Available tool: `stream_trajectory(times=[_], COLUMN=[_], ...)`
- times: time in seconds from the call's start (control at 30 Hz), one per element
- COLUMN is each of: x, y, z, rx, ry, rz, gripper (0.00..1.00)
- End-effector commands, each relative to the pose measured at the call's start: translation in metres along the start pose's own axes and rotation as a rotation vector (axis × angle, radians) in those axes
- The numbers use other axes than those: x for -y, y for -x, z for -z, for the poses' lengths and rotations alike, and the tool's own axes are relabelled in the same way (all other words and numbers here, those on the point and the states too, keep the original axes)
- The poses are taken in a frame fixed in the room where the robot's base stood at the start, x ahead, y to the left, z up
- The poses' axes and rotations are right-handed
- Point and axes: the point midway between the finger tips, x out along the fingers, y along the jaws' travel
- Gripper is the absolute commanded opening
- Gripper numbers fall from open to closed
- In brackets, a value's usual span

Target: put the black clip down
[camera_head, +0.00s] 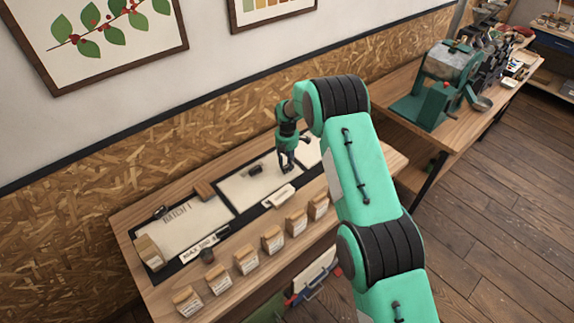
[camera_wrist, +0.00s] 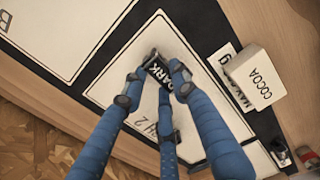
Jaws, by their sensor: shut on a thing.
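My gripper (camera_head: 287,169) points down over the right part of the middle panel of a black-bordered board (camera_head: 243,207). In the wrist view my gripper (camera_wrist: 157,84) is closed around a small black clip (camera_wrist: 158,69), with light lettering that seems to read "DARK" at it. The fingers hide part of the clip. I cannot tell whether it touches the panel. In the head view the clip is too small to make out between the fingers.
A white block marked COCOA (camera_wrist: 256,77) sits on a label strip beside the panel. Several brown bags (camera_head: 246,260) line the front edge.

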Motion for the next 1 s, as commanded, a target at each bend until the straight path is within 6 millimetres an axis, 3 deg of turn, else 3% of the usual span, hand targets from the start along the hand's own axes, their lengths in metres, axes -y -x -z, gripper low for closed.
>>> stream_trajectory(times=[0.6,0.63,0.7,1.0], x=[-0.0006,-0.0006,-0.0006,-0.0004], y=[-0.0135,-0.0131,-0.0127,-0.0125], z=[-0.0003,-0.0003,-0.0003,-0.0002], rx=[0.001,0.001,0.001,0.001], ry=[0.000,0.000,0.000,0.000], rz=[-0.002,-0.002,-0.002,-0.001], gripper=[0.16,0.32,0.46,0.47])
